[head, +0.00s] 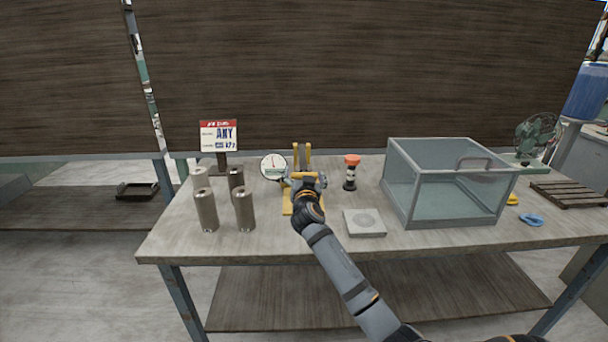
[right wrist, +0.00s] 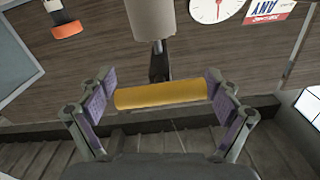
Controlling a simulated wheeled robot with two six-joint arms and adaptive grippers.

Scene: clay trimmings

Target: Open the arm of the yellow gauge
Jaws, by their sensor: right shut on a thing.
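The yellow gauge (head: 303,150) stands in the middle of the table, with its yellow upright behind my right gripper and part of its yellow base (head: 288,205) showing below. A white round dial (head: 274,166) with a red needle is at its left. My right gripper (head: 306,181) is in front of the gauge and hides much of it. In the right wrist view, its two padded fingers are shut on a yellow bar (right wrist: 160,94), the gauge's arm, lying crosswise between them. A dark stem and a pale cylinder (right wrist: 150,18) show beyond the bar. My left gripper is not in view.
Several grey-brown cylinders (head: 206,212) stand at the left before a sign (head: 218,136). An orange-topped black item (head: 350,172) and a flat pale block (head: 364,222) are near the gauge. A clear bin (head: 440,214) is at the right. The front left of the table is clear.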

